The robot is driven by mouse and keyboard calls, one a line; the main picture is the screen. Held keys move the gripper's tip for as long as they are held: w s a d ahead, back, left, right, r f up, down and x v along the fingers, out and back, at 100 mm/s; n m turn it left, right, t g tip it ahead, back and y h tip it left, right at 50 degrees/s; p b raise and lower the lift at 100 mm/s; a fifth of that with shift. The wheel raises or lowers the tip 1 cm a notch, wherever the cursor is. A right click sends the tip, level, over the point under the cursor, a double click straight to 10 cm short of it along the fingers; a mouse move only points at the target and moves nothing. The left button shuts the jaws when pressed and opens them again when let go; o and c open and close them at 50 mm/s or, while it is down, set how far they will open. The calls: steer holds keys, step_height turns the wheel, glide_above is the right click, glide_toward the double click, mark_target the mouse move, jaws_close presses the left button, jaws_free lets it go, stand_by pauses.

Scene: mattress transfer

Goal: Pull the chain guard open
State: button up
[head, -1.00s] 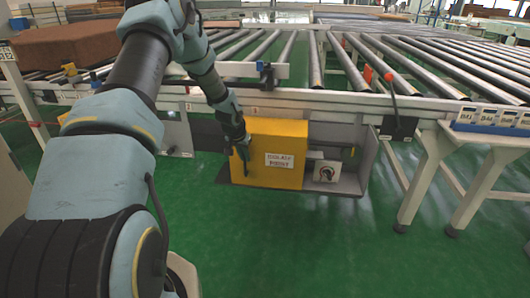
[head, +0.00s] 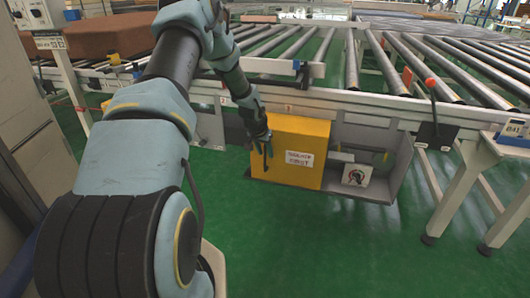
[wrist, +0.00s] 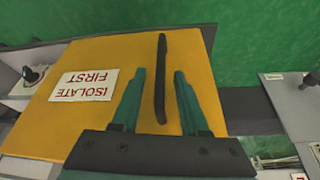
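The chain guard (head: 305,143) is a yellow panel with a white "ISOLATE FIRST" label, under the front rail of the roller conveyor. It fills much of the wrist view (wrist: 100,57). A black bar handle (wrist: 161,75) stands on it near one edge. My gripper (wrist: 159,74) is open, with one teal finger on each side of the handle and visible gaps between fingers and bar. In the head view my gripper (head: 262,146) is at the guard's left side, and the fingertips are too small to judge contact.
A grey housing with a rotary switch (head: 355,175) is right of the guard. A red-knobbed lever (head: 431,98) and white table legs (head: 450,195) stand farther right. Roller conveyor (head: 350,65) lies above. The green floor (head: 330,245) in front is clear.

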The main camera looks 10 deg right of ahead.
steer(key=v, duration=1)
steer(key=shift+r, duration=0.4)
steer(key=s+a+r+n+g+y, duration=0.15)
steer(key=s+a+r, duration=0.3)
steer(key=s, duration=0.45)
steer(key=s+a+r+n, duration=0.35)
steer(key=s+a, duration=0.25)
steer(key=s, duration=0.4)
steer(key=s+a+r+n+g+y, duration=0.1)
steer(key=s+a+r, duration=0.4)
steer(key=s, duration=0.4)
step_height(320, 180, up, 14)
steer(key=a+p, duration=0.1)
steer(key=p, duration=1.4)
steer(key=shift+s+f, duration=0.2)
steer(key=shift+f, duration=0.05)
